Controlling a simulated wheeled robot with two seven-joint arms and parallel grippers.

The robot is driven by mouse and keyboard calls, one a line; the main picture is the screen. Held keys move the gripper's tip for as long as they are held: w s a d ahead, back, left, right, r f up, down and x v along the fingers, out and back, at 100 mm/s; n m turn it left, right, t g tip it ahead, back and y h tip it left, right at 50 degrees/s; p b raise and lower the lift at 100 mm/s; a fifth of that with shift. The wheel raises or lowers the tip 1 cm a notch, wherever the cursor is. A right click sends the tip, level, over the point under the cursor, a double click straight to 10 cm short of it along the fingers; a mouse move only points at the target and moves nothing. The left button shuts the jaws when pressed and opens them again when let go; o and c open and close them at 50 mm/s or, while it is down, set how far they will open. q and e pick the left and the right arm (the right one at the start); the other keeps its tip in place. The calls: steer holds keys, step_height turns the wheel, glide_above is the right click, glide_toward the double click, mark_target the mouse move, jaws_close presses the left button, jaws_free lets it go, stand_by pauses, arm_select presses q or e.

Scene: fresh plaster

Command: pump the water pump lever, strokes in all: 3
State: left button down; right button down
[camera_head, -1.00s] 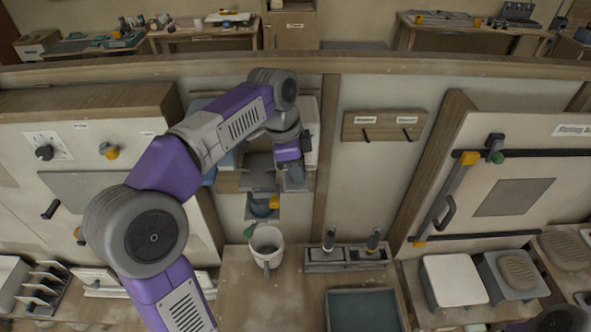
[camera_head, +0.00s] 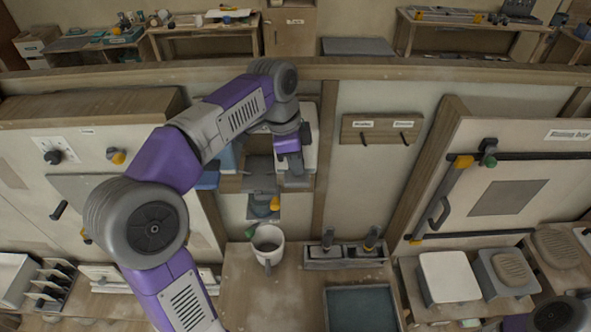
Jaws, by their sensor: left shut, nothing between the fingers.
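The water pump is mostly behind my left arm, on the wall in the middle. A grey block with a yellow-orange spout (camera_head: 263,206) shows below the wrist. A white mug (camera_head: 267,256) stands on the bench below the spout. My left gripper (camera_head: 294,169) points down in front of the pump's right part, by a pale panel. It is shut with nothing held. I cannot make out the pump lever clearly or tell whether the gripper touches it; the wrist hides that spot. My right gripper is not in view.
A grey holder (camera_head: 345,264) with two dark-handled tools stands right of the mug. A blue-grey tray (camera_head: 361,309) lies nearer. A hook board (camera_head: 382,130) hangs on the wall to the right. A cabinet with a dial (camera_head: 52,157) is at the left.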

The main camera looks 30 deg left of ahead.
arm_select(q)
steer(key=shift+f, duration=0.15)
steer(key=shift+f+b, duration=1.6)
steer(key=shift+f, duration=0.35)
steer(key=shift+r+p, duration=2.05)
steer(key=shift+r, duration=0.05)
step_height(320, 180, up, 3)
steer(key=p, duration=0.3)
steer(key=shift+r, duration=1)
